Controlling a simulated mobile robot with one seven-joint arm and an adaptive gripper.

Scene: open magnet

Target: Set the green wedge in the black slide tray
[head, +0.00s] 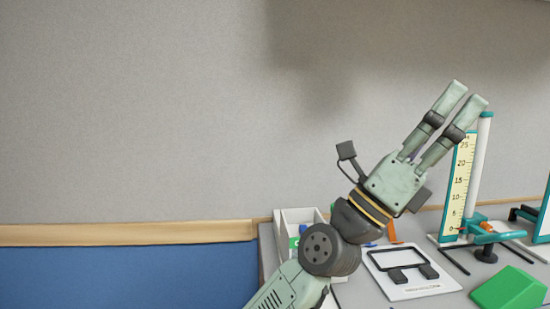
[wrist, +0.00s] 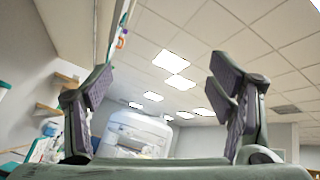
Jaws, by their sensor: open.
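The green wedge (head: 510,289) lies on the grey table at the lower right of the head view, partly cut off by the picture's edge. A black rectangular frame (head: 372,262) with two dark blocks at its near side lies on a white board to its left. I cannot tell whether this frame is the black slide tray; no other clear tray of that kind shows. My gripper (head: 466,95) is raised above the table, pointing up and right, open and empty, well apart from the wedge. In the wrist view its two fingers are spread, with only ceiling and room between them.
A white bin (head: 297,217) with coloured pieces stands at the table's left, partly behind my arm. A yellow scale on a teal and white stand (head: 484,160) rises behind the wedge, with a teal clamp-like part (head: 497,237) nearby. A white machine (wrist: 135,133) shows in the wrist view.

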